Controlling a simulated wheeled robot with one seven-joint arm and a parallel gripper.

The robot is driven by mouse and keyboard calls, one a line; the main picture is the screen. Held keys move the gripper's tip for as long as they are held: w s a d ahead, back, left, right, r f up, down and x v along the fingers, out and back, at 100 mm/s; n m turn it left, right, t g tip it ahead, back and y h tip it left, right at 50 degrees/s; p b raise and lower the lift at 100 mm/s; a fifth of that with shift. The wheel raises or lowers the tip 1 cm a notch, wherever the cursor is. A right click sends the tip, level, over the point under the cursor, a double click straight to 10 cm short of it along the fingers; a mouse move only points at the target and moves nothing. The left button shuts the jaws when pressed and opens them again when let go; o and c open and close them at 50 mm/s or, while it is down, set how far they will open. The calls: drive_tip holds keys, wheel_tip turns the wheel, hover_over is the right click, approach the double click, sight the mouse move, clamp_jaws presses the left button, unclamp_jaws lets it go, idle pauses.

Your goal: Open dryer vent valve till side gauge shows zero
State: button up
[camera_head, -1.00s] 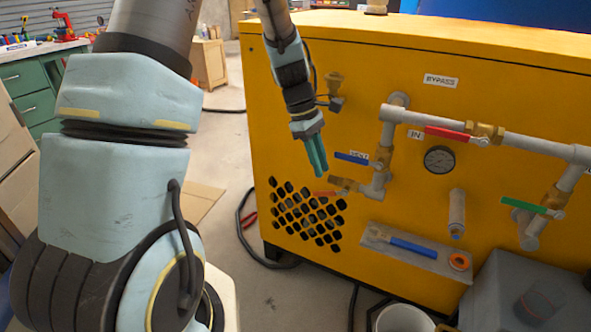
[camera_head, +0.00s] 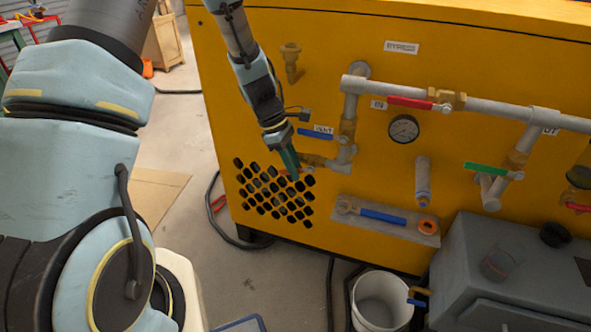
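The vent valve's blue lever (camera_head: 315,134) lies roughly level beside the VENT label (camera_head: 322,128) on the yellow dryer cabinet (camera_head: 230,90). My gripper (camera_head: 291,168) points down in front of the panel, just left of and below the blue lever. Its teal fingers look close together, and their gap cannot be made out.
A red lever (camera_head: 410,103) marks the IN line and a green lever (camera_head: 486,169) is at right. A white bucket (camera_head: 382,300) and grey tank (camera_head: 490,265) stand below.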

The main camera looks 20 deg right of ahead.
drive_tip(key=shift+s+d+f, duration=0.1)
drive_tip(key=shift+f, duration=0.15)
clamp_jaws()
idle(1.4)
